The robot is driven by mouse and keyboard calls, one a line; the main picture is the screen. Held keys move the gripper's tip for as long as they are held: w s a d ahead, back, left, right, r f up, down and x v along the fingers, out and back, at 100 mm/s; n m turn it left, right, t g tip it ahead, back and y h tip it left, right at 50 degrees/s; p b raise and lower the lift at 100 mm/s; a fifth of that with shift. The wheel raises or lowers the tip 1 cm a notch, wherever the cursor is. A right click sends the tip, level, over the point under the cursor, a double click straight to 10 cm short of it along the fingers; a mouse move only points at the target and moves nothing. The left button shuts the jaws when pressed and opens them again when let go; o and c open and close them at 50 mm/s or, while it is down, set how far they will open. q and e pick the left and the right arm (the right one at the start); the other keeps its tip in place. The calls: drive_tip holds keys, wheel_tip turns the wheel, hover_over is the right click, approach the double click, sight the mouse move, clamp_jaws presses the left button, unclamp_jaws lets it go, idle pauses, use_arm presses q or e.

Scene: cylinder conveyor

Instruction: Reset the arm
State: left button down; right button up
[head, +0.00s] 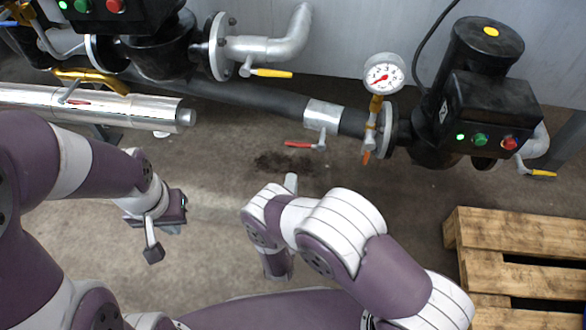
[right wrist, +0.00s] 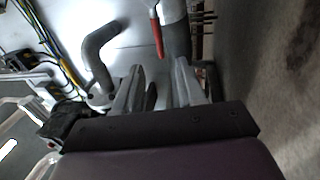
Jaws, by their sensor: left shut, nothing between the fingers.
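My left gripper (head: 153,253) hangs over bare floor at the left of the head view, below the end of the shiny metal cylinder (head: 100,104). Its fingers are together with nothing between them. My right gripper (right wrist: 158,85) shows two grey fingers standing apart in the right wrist view, with nothing between them. In the head view my right arm is folded at the centre, and its gripper is mostly hidden behind the wrist. A red valve handle (right wrist: 157,36) shows beyond the right fingertips; I cannot tell how far away it is.
A dark pipe (head: 245,98) with valves crosses the back. A pressure gauge (head: 384,76) and a black pump unit (head: 490,105) with coloured buttons stand at the right. A wooden pallet (head: 520,235) lies at the lower right. The floor between is mostly clear.

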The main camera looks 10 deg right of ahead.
idle(0.5)
drive_tip(key=s+a+f+m+g+y+p, duration=0.1)
drive_tip(key=s+a+f+m+g+y, duration=0.15)
drive_tip(key=f+g, duration=0.3)
drive_tip(key=s+a+f+m+g+y, duration=0.1)
drive_tip(key=s+f+m+g+y, duration=0.1)
drive_tip(key=f+m+g+y, duration=0.25)
drive_tip(key=s+d+r+m+g+p, duration=0.2)
drive_tip(key=s+d+r+g, duration=0.2)
drive_tip(key=r, duration=0.5)
drive_tip(key=s+d+r+m+g+h+p, duration=0.1)
drive_tip(key=s+d+r+m+g+p, duration=0.3)
drive_tip(key=r, duration=0.6)
drive_tip(key=s+d+r+g+b, duration=0.1)
drive_tip(key=s+d+r+g, duration=0.3)
drive_tip(key=r, duration=0.5)
drive_tip(key=d+r+m+t+p, duration=0.1)
drive_tip(key=r+t+p, duration=0.1)
drive_tip(key=r+p, duration=1.8)
drive_tip(key=d+r+t+p, duration=0.2)
drive_tip(key=r+p, duration=1.8)
drive_tip(key=r, duration=0.6)
drive_tip(key=shift+w+d+m, duration=0.25)
drive_tip(key=shift+m, duration=0.15)
